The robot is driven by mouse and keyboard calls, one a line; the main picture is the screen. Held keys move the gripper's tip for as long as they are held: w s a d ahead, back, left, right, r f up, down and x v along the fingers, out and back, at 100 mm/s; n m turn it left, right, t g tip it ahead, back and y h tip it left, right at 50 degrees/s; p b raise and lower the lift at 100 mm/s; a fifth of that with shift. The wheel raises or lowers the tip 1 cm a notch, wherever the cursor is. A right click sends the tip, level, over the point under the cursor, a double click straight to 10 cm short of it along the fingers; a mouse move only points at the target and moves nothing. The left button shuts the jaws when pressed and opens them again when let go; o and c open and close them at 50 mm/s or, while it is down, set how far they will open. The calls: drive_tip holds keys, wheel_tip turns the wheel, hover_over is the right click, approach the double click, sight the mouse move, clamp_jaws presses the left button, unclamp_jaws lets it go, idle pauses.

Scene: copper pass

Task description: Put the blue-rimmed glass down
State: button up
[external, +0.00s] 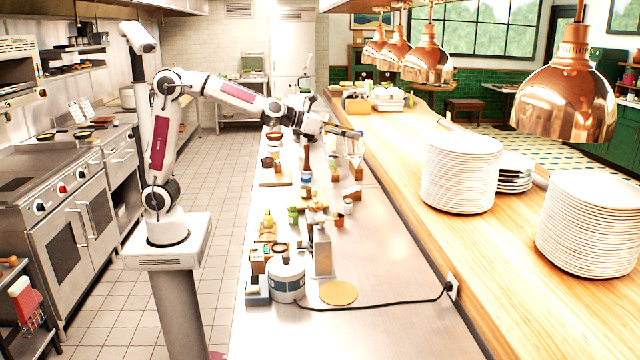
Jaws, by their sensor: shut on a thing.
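My gripper (356,134) reaches out over the far part of the steel counter, at the end of my outstretched arm. It is shut on a small clear glass (356,154), which shows faintly just below the fingertips. The glass is small and pale here, so its blue rim is hard to make out. I cannot tell whether its base touches anything beneath it.
The steel counter (380,265) holds several small jars, bottles and boards along its left side. White plate stacks (461,173) stand on the wooden pass (400,150). The counter's near right is mostly clear, except for a black cord.

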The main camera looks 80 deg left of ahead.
drive_tip(key=w+d+f+m+h, duration=0.15)
drive_tip(key=d+f, duration=0.25)
drive_tip(key=d, duration=1.1)
drive_tip(key=d+f+m+h, duration=0.2)
drive_tip(key=d+f+h, duration=0.1)
drive_tip(key=d, duration=1.2)
drive_tip(key=s+d+f+m+h, duration=0.1)
drive_tip(key=s+d+f, duration=0.2)
drive_tip(key=d, duration=0.6)
drive_tip(key=s+d+f+m+g+h, duration=0.1)
drive_tip(key=s+d+f, duration=0.2)
drive_tip(key=s+d, duration=0.3)
drive_tip(key=s+d+f+m+g+h, duration=0.1)
drive_tip(key=s+d+f+m+h, duration=0.1)
drive_tip(key=d, duration=1.1)
drive_tip(key=shift+s+d+f, duration=0.25)
drive_tip(key=shift+s+f, duration=0.65)
drive_tip(key=shift+s, duration=0.3)
wheel_tip(320, 180, down, 6)
drive_tip(key=shift+f, duration=0.15)
drive_tip(key=shift+f, duration=1.85)
